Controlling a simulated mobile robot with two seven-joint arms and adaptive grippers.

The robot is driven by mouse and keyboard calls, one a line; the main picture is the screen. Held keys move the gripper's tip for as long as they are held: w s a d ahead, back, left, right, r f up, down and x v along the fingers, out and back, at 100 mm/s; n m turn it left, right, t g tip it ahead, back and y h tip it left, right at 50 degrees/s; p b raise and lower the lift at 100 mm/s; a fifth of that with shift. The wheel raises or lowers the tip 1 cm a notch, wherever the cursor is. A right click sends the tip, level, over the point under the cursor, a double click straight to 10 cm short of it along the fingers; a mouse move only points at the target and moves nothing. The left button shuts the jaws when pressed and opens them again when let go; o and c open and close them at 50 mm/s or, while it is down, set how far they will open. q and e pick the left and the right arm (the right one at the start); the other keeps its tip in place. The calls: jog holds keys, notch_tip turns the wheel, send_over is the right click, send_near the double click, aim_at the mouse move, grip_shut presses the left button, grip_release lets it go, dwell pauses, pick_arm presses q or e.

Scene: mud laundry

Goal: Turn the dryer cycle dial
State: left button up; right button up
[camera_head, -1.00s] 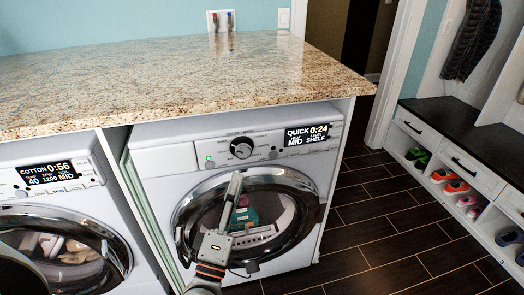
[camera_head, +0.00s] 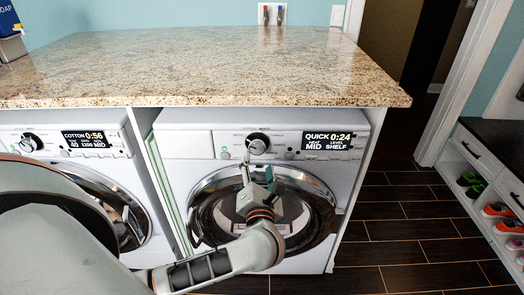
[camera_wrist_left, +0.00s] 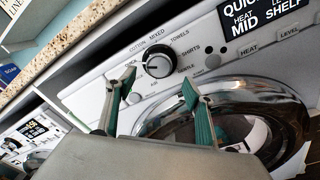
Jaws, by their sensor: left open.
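The dryer (camera_head: 180,145) is the white right-hand machine, its display reading QUICK 0:24, HEAT MID, LEVEL SHELF. Its cycle dial (camera_head: 258,143) is a black round knob with a light face, left of the display. In the left wrist view, the dial (camera_wrist_left: 158,62) has labels around it, such as COTTON, MIXED, TOWELS and SHIRTS. My left gripper (camera_head: 259,170) is just below the dial in the head view. In the left wrist view, my left gripper (camera_wrist_left: 160,88) has its green-padded fingers spread, with the dial ahead between and above the tips. Contact cannot be told. My right gripper is out of view.
A washer (camera_head: 95,165) showing COTTON 0:56 stands left of the dryer. The granite countertop (camera_head: 220,65) overhangs both machines. The dryer's round glass door (camera_head: 320,205) is behind and below my gripper. A shoe bench (camera_head: 480,165) stands at right, with open dark floor (camera_head: 400,225) before it.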

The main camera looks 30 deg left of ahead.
aim_at(257, 149)
pick_arm(q)
jog(key=x, duration=0.7)
jog(key=shift+s, duration=0.1)
jog(key=c, duration=1.1)
